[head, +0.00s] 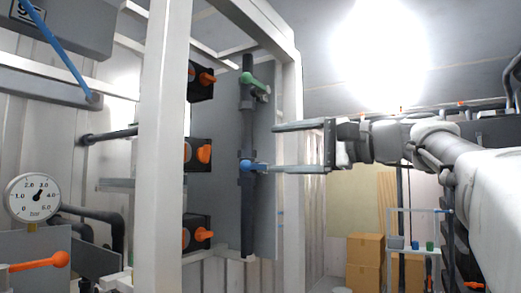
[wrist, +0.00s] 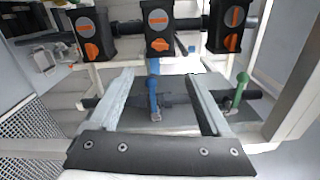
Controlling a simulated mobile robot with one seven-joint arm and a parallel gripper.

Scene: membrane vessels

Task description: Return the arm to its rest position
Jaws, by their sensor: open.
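My gripper (head: 273,148) is at the end of my arm, which reaches in from the right in the head view. Its two fingers are apart and point left at the dark vertical pipe (head: 247,205). In the wrist view my gripper (wrist: 160,80) is also open, and a blue valve handle (wrist: 153,92) shows between its fingers. In the head view the blue handle (head: 252,166) is by the lower finger. I cannot tell whether they touch. A green valve handle (head: 256,82) is higher on the pipe; in the wrist view the green handle (wrist: 240,88) is right of the fingers.
A white frame post (head: 164,150) stands left of the pipe. Black boxes with orange knobs (head: 203,153) are mounted beside it. A pressure gauge (head: 33,198) and an orange lever (head: 42,262) are at the far left. Cardboard boxes (head: 365,250) and a small rack (head: 420,212) stand behind my arm.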

